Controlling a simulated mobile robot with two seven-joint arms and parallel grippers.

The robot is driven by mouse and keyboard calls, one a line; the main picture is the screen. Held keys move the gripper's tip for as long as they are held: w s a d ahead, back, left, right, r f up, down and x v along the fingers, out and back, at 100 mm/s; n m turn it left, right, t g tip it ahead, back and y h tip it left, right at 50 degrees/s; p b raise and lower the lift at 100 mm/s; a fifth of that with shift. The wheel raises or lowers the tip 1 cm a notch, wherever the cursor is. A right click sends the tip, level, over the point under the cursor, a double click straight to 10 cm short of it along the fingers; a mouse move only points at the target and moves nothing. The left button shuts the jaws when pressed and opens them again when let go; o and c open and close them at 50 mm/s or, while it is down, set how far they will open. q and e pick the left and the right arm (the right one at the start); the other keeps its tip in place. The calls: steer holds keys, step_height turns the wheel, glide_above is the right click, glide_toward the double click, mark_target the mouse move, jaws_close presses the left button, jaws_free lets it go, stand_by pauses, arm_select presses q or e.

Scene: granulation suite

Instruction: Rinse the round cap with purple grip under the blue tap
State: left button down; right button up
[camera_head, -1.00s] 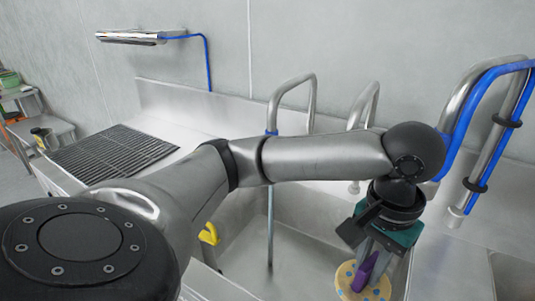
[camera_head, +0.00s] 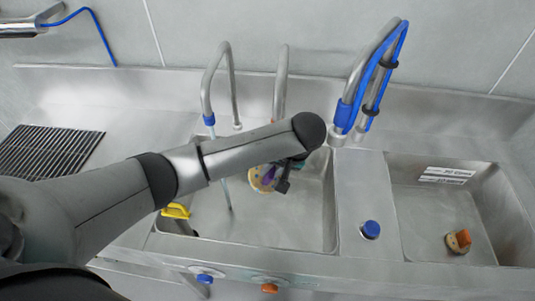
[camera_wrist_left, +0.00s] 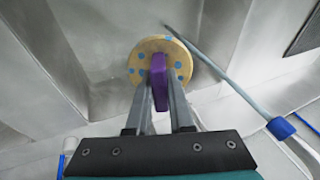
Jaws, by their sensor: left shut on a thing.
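The round cap (camera_head: 258,181) is a tan disc with blue spots and a purple grip (camera_wrist_left: 158,78). My left gripper (camera_wrist_left: 160,85) is shut on the purple grip and holds the cap out over the left basin (camera_head: 300,225). My own forearm partly hides the gripper in the head view. The tap with the blue collar (camera_head: 209,119) stands at the back left, and a thin stream (camera_head: 223,170) falls from it. The stream is left of the cap in the head view. In the wrist view the stream (camera_wrist_left: 215,66) passes close to the cap's edge; contact is unclear.
A plain tap (camera_head: 281,85) and a blue-hosed tap (camera_head: 372,80) stand further right. The right basin (camera_head: 415,215) holds a cap with an orange grip (camera_head: 459,241). A blue knob (camera_head: 371,229) sits on the divider. A yellow object (camera_head: 176,211) is at the left basin's edge.

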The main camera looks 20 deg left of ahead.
arm_select(q)
steer(key=p, duration=0.1)
steer(key=y+p, duration=0.1)
steer(key=p, duration=0.1)
steer(key=shift+s+a+r, duration=0.2)
steer(key=shift+s+r, duration=0.05)
steer(key=shift+s, duration=0.1)
steer(key=shift+w+a+f, duration=0.15)
steer(key=shift+a, duration=0.25)
steer(key=shift+w+a+f, duration=0.1)
steer(key=shift+w+a, duration=0.05)
steer(key=shift+a, duration=0.2)
arm_select(e)
steer(key=shift+r, duration=2.35)
arm_select(q)
steer(key=a, duration=0.1)
steer(key=w+a, duration=0.1)
steer(key=a+f+b, duration=0.1)
steer(key=a, duration=0.1)
steer(key=shift+w, duration=0.3)
steer(key=w+a+f+b, duration=0.1)
steer(key=w+a+b, duration=0.2)
steer(key=a, duration=0.4)
steer(key=shift+a+f+b, duration=0.2)
steer(key=shift+a+b, duration=0.1)
steer(key=shift+b, duration=0.05)
arm_select(e)
steer(key=shift+a+f, duration=0.2)
steer(key=shift+f, duration=2.35)
